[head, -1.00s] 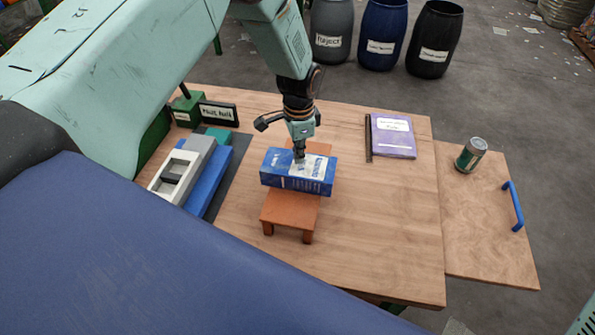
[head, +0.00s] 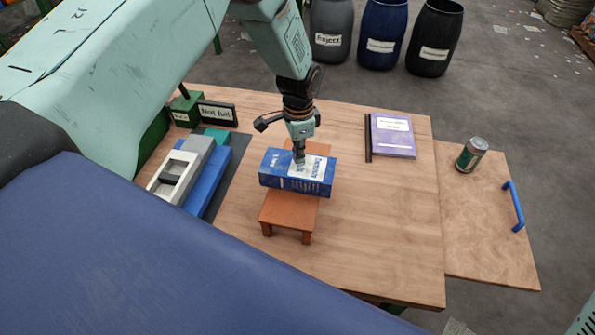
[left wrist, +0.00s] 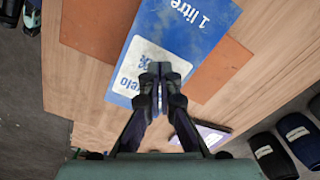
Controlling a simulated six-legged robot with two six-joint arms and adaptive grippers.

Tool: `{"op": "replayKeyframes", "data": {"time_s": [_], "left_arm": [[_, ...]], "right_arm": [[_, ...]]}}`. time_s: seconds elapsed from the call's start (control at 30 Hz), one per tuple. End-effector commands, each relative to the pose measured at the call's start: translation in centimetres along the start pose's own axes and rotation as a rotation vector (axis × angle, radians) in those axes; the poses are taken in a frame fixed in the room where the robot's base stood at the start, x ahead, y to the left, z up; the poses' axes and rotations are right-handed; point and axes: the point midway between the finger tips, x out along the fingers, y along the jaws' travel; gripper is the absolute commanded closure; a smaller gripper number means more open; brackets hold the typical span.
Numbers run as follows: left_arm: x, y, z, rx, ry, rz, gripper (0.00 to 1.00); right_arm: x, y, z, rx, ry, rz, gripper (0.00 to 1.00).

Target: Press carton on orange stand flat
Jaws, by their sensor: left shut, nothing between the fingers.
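A blue carton (head: 285,181) with a white label lies on its side across the small orange stand (head: 290,212) on the table. It still has a box shape in the head view. My left gripper (head: 299,158) points down with its shut fingertips at the carton's top, by the white label. In the left wrist view the shut fingers (left wrist: 158,82) are over the label of the carton (left wrist: 180,35), and the orange stand (left wrist: 222,70) shows beside it. Whether the tips touch the carton is hard to tell. My right gripper is not in view.
A purple book (head: 393,136) lies to the right of the stand, with a dark strip beside it. A can (head: 471,155) stands on a side board (head: 485,240) with a blue handle. Grey, white and blue blocks (head: 190,170) are at left. Barrels (head: 382,35) stand behind the table.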

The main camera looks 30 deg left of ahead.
Motion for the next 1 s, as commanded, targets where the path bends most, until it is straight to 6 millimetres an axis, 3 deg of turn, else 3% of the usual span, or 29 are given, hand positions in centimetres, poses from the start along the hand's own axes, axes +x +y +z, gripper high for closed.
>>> {"op": "replayKeyframes", "data": {"time_s": [1.0], "left_arm": [[1.6,0.0,0.0,0.000,0.000,0.000,1.00]], "right_arm": [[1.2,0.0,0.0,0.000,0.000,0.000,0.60]]}}
